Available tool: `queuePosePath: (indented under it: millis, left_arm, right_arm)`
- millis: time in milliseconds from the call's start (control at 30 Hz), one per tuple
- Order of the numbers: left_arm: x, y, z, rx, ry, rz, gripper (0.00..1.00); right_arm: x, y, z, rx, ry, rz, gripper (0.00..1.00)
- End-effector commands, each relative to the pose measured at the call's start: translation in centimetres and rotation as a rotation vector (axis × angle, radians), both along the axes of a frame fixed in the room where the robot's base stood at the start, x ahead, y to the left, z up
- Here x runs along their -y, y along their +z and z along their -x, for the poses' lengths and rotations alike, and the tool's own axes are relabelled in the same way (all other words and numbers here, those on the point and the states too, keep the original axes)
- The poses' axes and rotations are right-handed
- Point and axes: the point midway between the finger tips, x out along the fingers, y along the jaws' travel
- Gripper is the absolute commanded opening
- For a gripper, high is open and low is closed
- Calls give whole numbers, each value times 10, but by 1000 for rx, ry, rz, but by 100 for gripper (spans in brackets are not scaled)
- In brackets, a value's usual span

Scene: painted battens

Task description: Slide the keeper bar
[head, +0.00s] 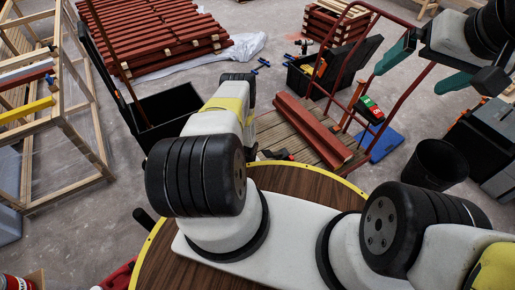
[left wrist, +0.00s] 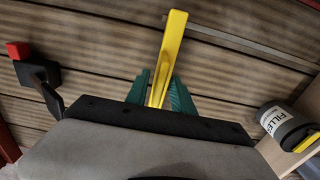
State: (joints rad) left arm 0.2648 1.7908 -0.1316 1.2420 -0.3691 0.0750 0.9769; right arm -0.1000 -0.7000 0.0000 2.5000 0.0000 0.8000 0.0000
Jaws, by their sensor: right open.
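A yellow bar (left wrist: 172,45) stands out between the green fingers of my left gripper (left wrist: 160,90) in the left wrist view. I cannot tell whether this is the keeper bar. In the head view my left arm hides that gripper. My right gripper (head: 425,68) is open and empty at the upper right of the head view, its green fingers wide apart.
Red battens (head: 318,130) lie on a slatted wooden deck (head: 285,140) ahead. A red hand truck (head: 407,88) stands to their right, with a black bucket (head: 435,163) nearby. A timber rack (head: 75,130) is at left. A filler tub (left wrist: 285,125) is right in the wrist view.

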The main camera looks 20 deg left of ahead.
Motion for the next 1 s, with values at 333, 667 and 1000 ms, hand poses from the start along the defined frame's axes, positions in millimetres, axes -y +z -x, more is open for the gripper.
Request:
queuePosePath:
  millis: [333,667,1000]
  left_arm:
    - [0,0,0,0,0,0,0]
    - [0,0,0,1,0,-1,0]
    - [0,1,0,1,0,-1,0]
  right_arm:
    - [0,0,0,0,0,0,100]
    - [0,0,0,0,0,0,100]
    - [0,0,0,0,0,0,100]
